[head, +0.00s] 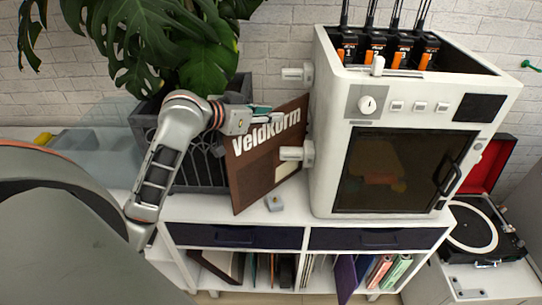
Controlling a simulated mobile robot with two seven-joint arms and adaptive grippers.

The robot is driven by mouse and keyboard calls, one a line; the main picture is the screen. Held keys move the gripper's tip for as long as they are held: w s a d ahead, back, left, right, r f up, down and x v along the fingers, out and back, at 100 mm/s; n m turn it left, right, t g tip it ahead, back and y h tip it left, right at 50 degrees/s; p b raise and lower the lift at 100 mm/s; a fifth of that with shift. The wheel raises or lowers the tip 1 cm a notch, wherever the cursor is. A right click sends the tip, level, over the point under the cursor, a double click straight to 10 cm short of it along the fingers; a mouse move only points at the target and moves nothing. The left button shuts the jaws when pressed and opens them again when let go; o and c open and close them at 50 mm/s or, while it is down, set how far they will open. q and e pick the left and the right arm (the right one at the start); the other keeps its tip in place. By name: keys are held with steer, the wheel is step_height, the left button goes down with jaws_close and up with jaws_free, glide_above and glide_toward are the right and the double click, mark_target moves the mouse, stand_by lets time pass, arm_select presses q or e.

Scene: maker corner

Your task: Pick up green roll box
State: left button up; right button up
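A green box (397,272), which looks like the green roll box, stands tilted in the open lower shelf of the white cabinet (290,209), at the right end of the row. A red box (378,270) stands beside it on the left. My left gripper (262,110) is high above the cabinet, in front of the planter and by the top of the brown "veldkorm" board (265,155). It is far up and to the left of the green box. Its fingers are small and seen edge-on, so their opening is unclear. My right gripper is not in view.
A large white machine (331,195) with a dark window stands on the cabinet's right half. A dark planter (193,180) with a leafy plant (165,40) is at left. A record player (470,232) is at right.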

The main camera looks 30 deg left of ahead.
arm_select(q)
steer(key=shift+w+f, duration=0.15)
steer(key=shift+w, duration=0.2)
jaws_close()
